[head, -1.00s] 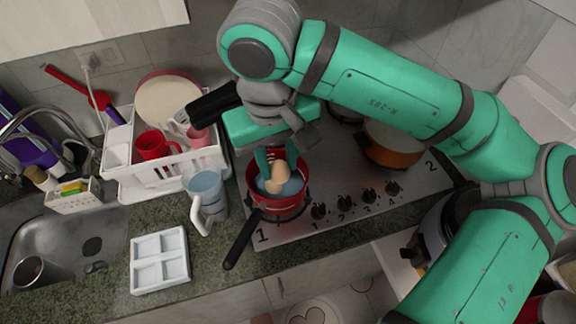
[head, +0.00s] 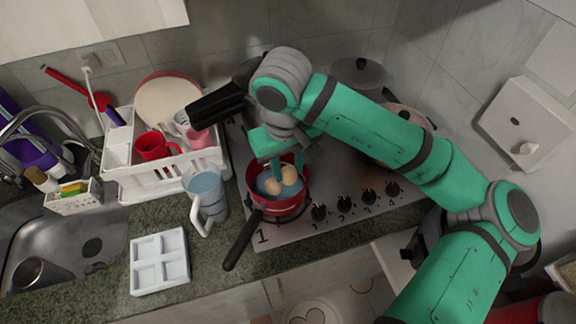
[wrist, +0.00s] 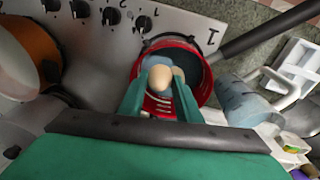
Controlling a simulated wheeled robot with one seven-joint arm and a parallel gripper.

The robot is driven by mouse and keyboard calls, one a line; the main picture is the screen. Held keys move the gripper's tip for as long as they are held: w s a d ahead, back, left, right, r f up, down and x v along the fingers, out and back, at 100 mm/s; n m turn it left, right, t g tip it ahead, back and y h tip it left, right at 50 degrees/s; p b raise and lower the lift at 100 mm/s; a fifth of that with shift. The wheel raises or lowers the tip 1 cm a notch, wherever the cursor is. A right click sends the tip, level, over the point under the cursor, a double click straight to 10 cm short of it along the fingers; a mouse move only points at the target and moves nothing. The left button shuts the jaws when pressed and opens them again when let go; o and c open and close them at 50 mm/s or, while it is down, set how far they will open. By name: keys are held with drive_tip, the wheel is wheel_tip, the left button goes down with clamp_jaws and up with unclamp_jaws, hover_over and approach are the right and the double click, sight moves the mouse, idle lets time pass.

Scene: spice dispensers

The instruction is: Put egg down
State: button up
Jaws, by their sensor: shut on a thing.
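My gripper (head: 287,167) reaches down into the red pot (head: 280,208) on the stove, its fingers on either side of one egg (head: 289,175). The wrist view shows this held egg (wrist: 160,77) between the fingertips (wrist: 158,95). A second egg (head: 273,187) lies beside it in the pot, and it shows partly behind the held one in the wrist view (wrist: 179,74). Bluish water is around the eggs. I cannot tell whether the held egg touches the pot's bottom.
The pot's black handle (head: 243,240) points toward the front left. A blue pitcher (head: 206,190) stands close to the pot's left. A white divided tray (head: 159,262) lies on the counter. A white dish rack (head: 150,182) is behind, and an orange pot (head: 408,118) is at the right.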

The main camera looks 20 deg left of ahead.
sight(287, 175)
drive_tip(key=shift+f, duration=0.6)
drive_tip(key=o, duration=1)
drive_tip(key=shift+o, duration=0.2)
drive_tip(key=r, duration=0.6)
drive_tip(key=s+r, duration=0.1)
drive_tip(key=r, duration=0.1)
drive_tip(key=shift+r, duration=0.4)
